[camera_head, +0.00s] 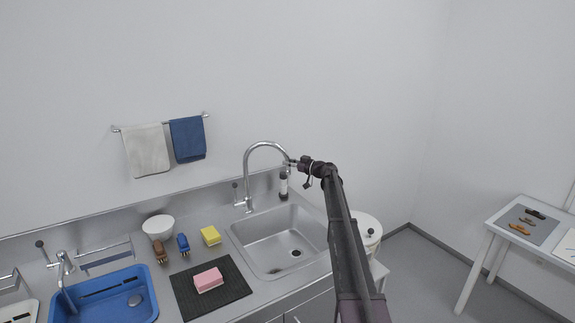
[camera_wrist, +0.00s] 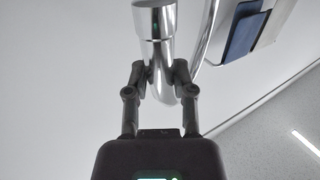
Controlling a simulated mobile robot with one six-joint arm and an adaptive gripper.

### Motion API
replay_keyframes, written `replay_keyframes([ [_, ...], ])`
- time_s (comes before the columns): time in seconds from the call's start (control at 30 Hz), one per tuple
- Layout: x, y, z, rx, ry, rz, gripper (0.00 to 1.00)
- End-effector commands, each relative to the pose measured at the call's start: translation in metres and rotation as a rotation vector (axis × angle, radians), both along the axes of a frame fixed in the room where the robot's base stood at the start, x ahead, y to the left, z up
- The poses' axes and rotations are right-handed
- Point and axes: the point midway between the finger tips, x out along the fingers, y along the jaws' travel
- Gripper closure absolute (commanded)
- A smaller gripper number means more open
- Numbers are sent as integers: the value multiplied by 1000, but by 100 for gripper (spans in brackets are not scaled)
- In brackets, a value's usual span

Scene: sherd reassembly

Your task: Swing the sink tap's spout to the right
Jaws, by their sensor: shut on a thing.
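The sink tap is a tall chrome gooseneck (camera_head: 247,165) behind the steel sink basin (camera_head: 270,238). Its spout curves over to the right, and its outlet end is at my gripper. My gripper (camera_head: 297,162) is at the spout's end, above the back right part of the basin. In the wrist view the chrome spout (camera_wrist: 154,20) passes between the two dark fingers of my gripper (camera_wrist: 160,72), which are shut on it. The fingers partly hide the spout's end in the head view.
A pink sponge (camera_head: 208,280) on a black mat (camera_head: 185,301), a yellow sponge (camera_head: 211,236), brushes (camera_head: 183,244) and a white bowl (camera_head: 158,227) lie to the left. Towels (camera_head: 187,139) hang on the wall.

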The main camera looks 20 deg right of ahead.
Motion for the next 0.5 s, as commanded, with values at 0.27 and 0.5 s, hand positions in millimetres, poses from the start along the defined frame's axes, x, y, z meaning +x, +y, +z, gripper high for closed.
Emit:
replay_keyframes([
  [0.27, 1, 3, 0, 1, 1, 3, 100],
  [0.5, 1, 4, 0, 1, 1, 4, 33],
])
